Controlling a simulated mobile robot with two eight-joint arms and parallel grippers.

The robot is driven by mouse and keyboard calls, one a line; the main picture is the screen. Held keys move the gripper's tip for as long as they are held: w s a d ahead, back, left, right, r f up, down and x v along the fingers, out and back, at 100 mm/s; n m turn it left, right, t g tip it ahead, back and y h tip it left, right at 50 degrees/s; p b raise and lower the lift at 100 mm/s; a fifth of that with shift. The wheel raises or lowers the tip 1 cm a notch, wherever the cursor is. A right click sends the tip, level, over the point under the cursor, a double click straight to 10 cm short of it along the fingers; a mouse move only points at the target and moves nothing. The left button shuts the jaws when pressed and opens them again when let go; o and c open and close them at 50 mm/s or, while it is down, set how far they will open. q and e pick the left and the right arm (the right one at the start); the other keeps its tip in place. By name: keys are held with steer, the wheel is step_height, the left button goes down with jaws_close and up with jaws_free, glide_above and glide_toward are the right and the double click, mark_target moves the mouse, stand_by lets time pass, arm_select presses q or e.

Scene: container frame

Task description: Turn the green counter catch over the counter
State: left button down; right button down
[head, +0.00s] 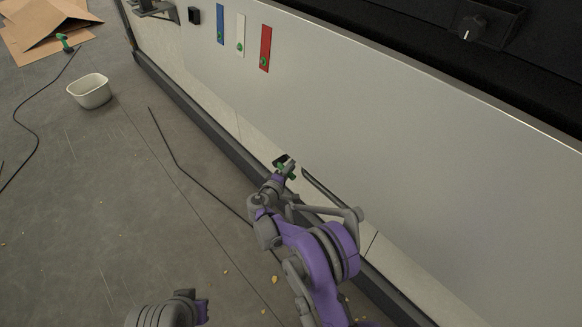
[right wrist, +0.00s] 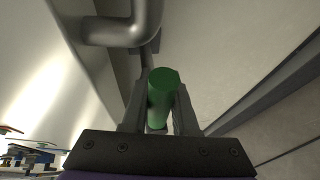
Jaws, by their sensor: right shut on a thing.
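The green counter catch (right wrist: 162,92) is a short green cylinder between the two fingers of my right gripper (right wrist: 160,118) in the right wrist view. In the head view my right gripper (head: 286,169) is at the lower part of the pale counter panel (head: 380,130), and only small bits of green show around its fingers. The gripper is shut on the catch. The catch's pivot and its exact angle are hidden. Part of my left arm shows at the bottom of the head view, but I see no left fingers.
A bent grey metal bar (right wrist: 130,30) is close beyond the catch. Blue (head: 220,24), white (head: 241,35) and red (head: 265,49) plates are on the panel. A white tub (head: 90,91), cardboard (head: 48,28) and a dark cable (head: 36,115) lie on the floor at left.

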steer(key=shift+a+r+n+g+h+b, duration=0.15)
steer(key=shift+r+n+g, duration=0.2)
steer(key=shift+n+g, duration=0.25)
steer(key=shift+d+r+n+g+h+b, duration=0.15)
steer(key=shift+r+n+g, duration=0.25)
steer(key=shift+n, duration=0.4)
steer(key=shift+a+r+n+g+b, duration=0.1)
steer(key=shift+r+n+g+b, duration=0.15)
steer(key=shift+n+g, duration=0.35)
steer(key=shift+w, duration=0.1)
steer(key=c, duration=0.7)
jaws_free()
steer(key=shift+t, duration=0.3)
